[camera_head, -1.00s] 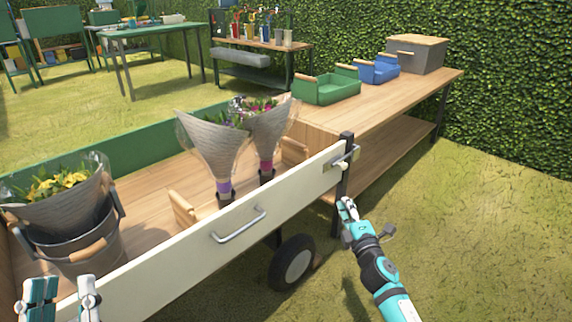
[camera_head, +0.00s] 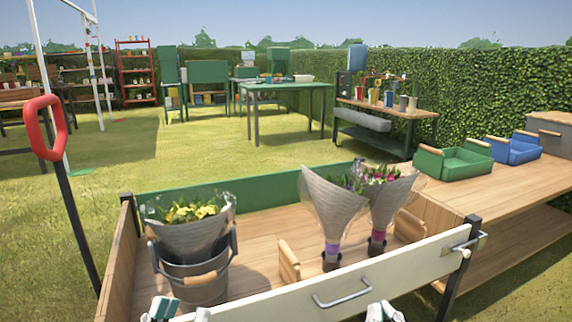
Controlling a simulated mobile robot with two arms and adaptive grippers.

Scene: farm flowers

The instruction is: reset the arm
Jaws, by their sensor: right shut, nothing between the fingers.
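My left gripper (camera_head: 181,312) shows at the bottom edge, left of centre, with its two fingertips apart and nothing between them. It is in front of the cart's near side, below the bucket in the picture. My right gripper (camera_head: 384,313) shows at the bottom edge, right of centre, with only its tips in view. It is shut and empty, near the cart's white front panel (camera_head: 420,268) and right of its metal handle (camera_head: 342,297). Most of both arms is out of the picture.
The cart holds a grey bucket (camera_head: 195,272) with a yellow bouquet (camera_head: 190,213) and two wrapped bouquets, one left (camera_head: 331,212) and one right (camera_head: 388,205). A wooden bench with green (camera_head: 455,165) and blue (camera_head: 513,152) trays adjoins it. A red-handled pole (camera_head: 50,128) stands at left.

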